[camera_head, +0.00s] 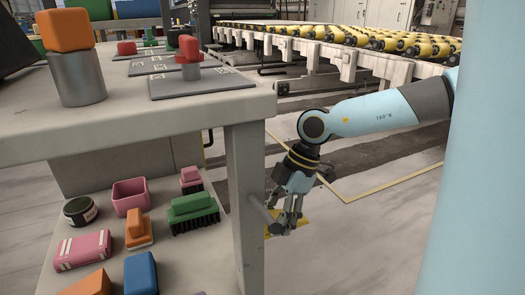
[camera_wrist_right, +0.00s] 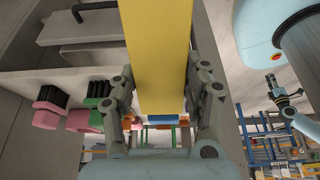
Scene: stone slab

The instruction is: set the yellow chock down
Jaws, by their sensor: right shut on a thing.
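The yellow chock (camera_head: 304,220) is in my right gripper (camera_head: 287,222), low beside the table leg in the head view and mostly hidden behind the fingers. In the right wrist view the long yellow chock (camera_wrist_right: 160,50) runs between the two fingers of my right gripper (camera_wrist_right: 165,95), which is shut on it. The chock appears clear of the shelf; I cannot tell its exact gap from the table leg. My left gripper (camera_wrist_right: 279,92) seems to show small at the right of the right wrist view, too small to read.
The table top (camera_head: 190,112) carries an orange block (camera_head: 64,30) on a grey cylinder (camera_head: 78,78) and a red piece (camera_head: 188,48). The lower shelf (camera_head: 190,250) holds a green brush (camera_head: 193,208), a pink box (camera_head: 130,196) and several other things. The table leg (camera_head: 246,200) stands close. Open floor lies right.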

